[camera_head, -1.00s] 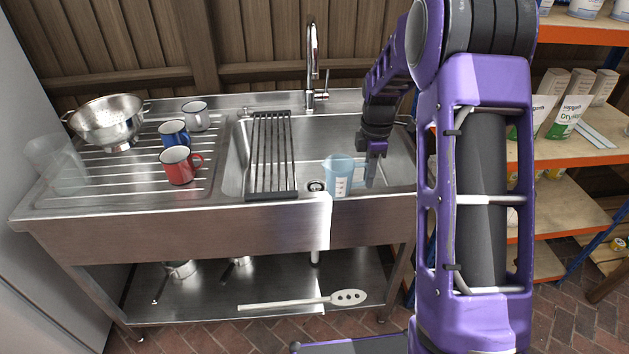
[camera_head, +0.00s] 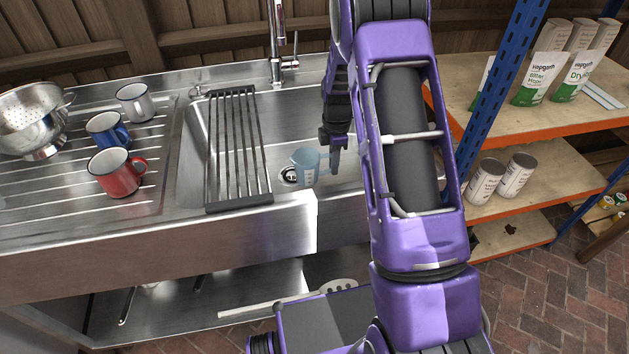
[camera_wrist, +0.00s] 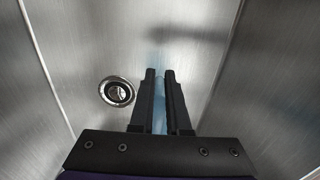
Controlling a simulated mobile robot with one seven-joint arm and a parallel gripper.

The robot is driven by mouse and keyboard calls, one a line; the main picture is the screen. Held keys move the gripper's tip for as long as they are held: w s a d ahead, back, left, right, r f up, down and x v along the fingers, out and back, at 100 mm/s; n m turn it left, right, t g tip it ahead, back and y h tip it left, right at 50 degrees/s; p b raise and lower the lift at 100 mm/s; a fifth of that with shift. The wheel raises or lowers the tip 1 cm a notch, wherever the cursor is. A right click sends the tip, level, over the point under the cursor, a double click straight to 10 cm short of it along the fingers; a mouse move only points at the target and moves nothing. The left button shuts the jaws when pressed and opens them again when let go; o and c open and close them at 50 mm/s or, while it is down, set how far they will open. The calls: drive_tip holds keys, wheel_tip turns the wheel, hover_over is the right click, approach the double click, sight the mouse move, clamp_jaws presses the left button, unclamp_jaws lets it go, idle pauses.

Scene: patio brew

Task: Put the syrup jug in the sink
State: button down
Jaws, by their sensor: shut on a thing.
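The syrup jug (camera_head: 306,168) is a translucent blue jug with light markings. It is in the sink basin (camera_head: 292,122), close to the drain (camera_head: 290,176), and looks slightly tilted. My gripper (camera_head: 334,150) is beside it on the right, shut on its handle side. In the wrist view my gripper's fingers (camera_wrist: 160,100) are close together with a strip of the blue jug (camera_wrist: 160,118) between them. The basin floor and drain (camera_wrist: 117,92) show below. I cannot tell whether the jug's base touches the basin floor.
A black slatted rack (camera_head: 238,150) lies across the left of the basin. The faucet (camera_head: 277,45) stands behind. Red (camera_head: 117,172), blue (camera_head: 107,130) and white mugs (camera_head: 135,103) and a colander (camera_head: 30,118) sit on the drainboard. Shelving (camera_head: 545,115) stands to the right.

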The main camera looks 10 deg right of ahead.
drive_tip(key=shift+f, duration=3.55)
drive_tip(key=shift+b, duration=0.3)
drive_tip(key=shift+f, duration=0.25)
drive_tip(key=c, duration=0.9)
unclamp_jaws()
drive_tip(key=shift+r, duration=0.1)
drive_tip(key=shift+r, duration=0.1)
wheel_tip(320, 180, up, 12)
drive_tip(key=shift+r+p, duration=0.1)
drive_tip(key=shift+p, duration=0.5)
